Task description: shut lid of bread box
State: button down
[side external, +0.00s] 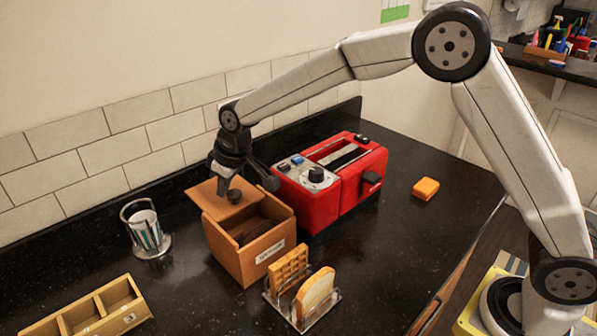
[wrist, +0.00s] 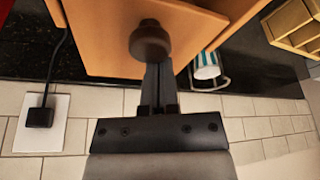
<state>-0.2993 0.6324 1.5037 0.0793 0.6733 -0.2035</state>
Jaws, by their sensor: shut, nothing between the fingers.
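The wooden bread box (side external: 233,258) stands on the black counter with its top partly open. Its lid (side external: 208,205) sits at the box's left side, toward the wall, and leaves the right part of the inside uncovered. Something dark brown lies inside. The dark round knob (side external: 234,196) is on the lid; the wrist view shows the knob (wrist: 150,42) and the lid (wrist: 105,45) close up. My gripper (side external: 222,186) is shut and empty, beside the knob on its wall side. Its fingertips (wrist: 157,68) overlap the knob in the picture; I cannot tell whether they touch.
A red toaster (side external: 345,185) stands close to the box's right. A rack (side external: 303,318) with toast and a waffle is in front. A striped cup (side external: 146,232) in a metal holder and a compartment tray (side external: 97,312) are left. The tiled wall (side external: 115,150) is behind.

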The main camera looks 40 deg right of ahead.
aim_at(227, 216)
jog(key=s, duration=0.8)
jog(key=shift+s, duration=0.25)
jog(key=shift+s+f, duration=0.1)
jog(key=shift+s, duration=0.2)
jog(key=shift+w+a, duration=0.3)
jog(key=shift+w, duration=0.35)
jog(key=shift+w+a, duration=0.3)
jog(key=shift+w, duration=0.3)
jog(key=shift+w+a, duration=0.3)
jog(key=shift+w, duration=0.35)
jog(key=shift+r, duration=0.45)
jog(key=v, duration=0.9)
jog(key=shift+s+d+r, duration=0.15)
jog(key=shift+s+d, duration=0.05)
